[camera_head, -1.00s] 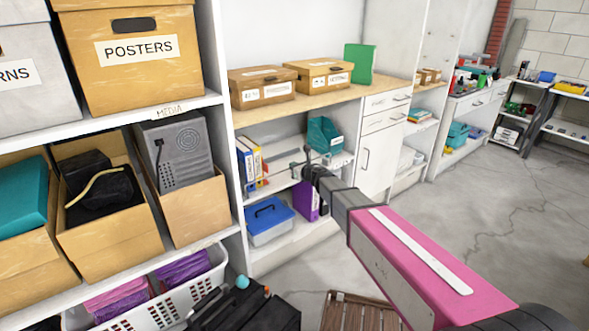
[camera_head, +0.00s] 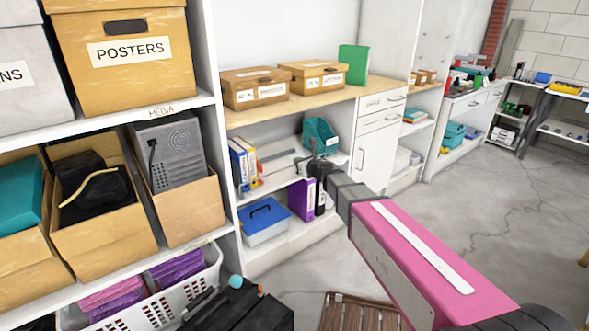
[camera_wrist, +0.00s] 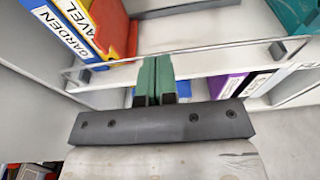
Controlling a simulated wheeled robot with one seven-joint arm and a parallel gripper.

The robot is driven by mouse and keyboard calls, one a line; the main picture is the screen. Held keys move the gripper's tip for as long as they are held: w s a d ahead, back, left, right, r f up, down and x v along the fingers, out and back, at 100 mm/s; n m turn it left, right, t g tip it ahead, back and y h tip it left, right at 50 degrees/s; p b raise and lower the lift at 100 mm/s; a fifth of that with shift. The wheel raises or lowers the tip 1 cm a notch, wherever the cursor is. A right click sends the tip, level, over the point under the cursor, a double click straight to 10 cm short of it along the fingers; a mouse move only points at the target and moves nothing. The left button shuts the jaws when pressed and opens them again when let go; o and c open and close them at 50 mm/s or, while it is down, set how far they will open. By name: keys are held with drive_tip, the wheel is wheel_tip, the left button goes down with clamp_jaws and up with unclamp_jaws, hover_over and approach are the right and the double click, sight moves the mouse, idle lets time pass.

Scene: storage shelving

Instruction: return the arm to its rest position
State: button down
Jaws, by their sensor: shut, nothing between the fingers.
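My arm reaches from the lower right of the head view toward the white shelf unit, its pink link at the right. My gripper (camera_head: 307,163) is at the arm's far end, small in the head view, in front of the middle shelf. In the wrist view my gripper (camera_wrist: 156,68) shows two green fingers pressed together with nothing between them. The fingertips appear close to the rail along the shelf edge (camera_wrist: 215,65); I cannot tell whether they touch it.
Binders (camera_head: 244,163) and a teal file holder (camera_head: 320,136) stand on the middle shelf. A blue box (camera_head: 264,221) and a purple binder (camera_head: 302,199) are below. A white basket (camera_head: 170,290) and a black case (camera_head: 240,305) are at lower left. Open floor (camera_head: 480,200) lies to the right.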

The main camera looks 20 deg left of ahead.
drive_tip(key=w+d+r+m+t+h, duration=0.15)
drive_tip(key=d+m+h, duration=0.25)
drive_tip(key=d+m, duration=0.5)
drive_tip(key=w+d+m+t+h, duration=0.1)
drive_tip(key=d+m+t+h, duration=0.25)
drive_tip(key=d+m, duration=0.5)
drive_tip(key=s+d+f+m+g+h, duration=0.25)
drive_tip(key=d+m, duration=0.25)
drive_tip(key=d, duration=0.3)
drive_tip(key=s+d+f+m+g+h, duration=0.1)
drive_tip(key=d+f+m+h, duration=0.3)
drive_tip(key=d+m, duration=0.3)
drive_tip(key=s+d+f+m+g, duration=0.5)
drive_tip(key=s+m, duration=0.3)
drive_tip(key=s, duration=0.2)
drive_tip(key=s+d+f+m+g+y, duration=0.1)
drive_tip(key=s+d+f+m+g, duration=0.4)
drive_tip(key=s+m, duration=0.4)
drive_tip(key=shift+s+d+g+y, duration=0.3)
drive_tip(key=shift+s+d+g, duration=0.25)
drive_tip(key=shift+s+d, duration=0.35)
drive_tip(key=shift+w+d, duration=0.1)
drive_tip(key=shift+w, duration=0.05)
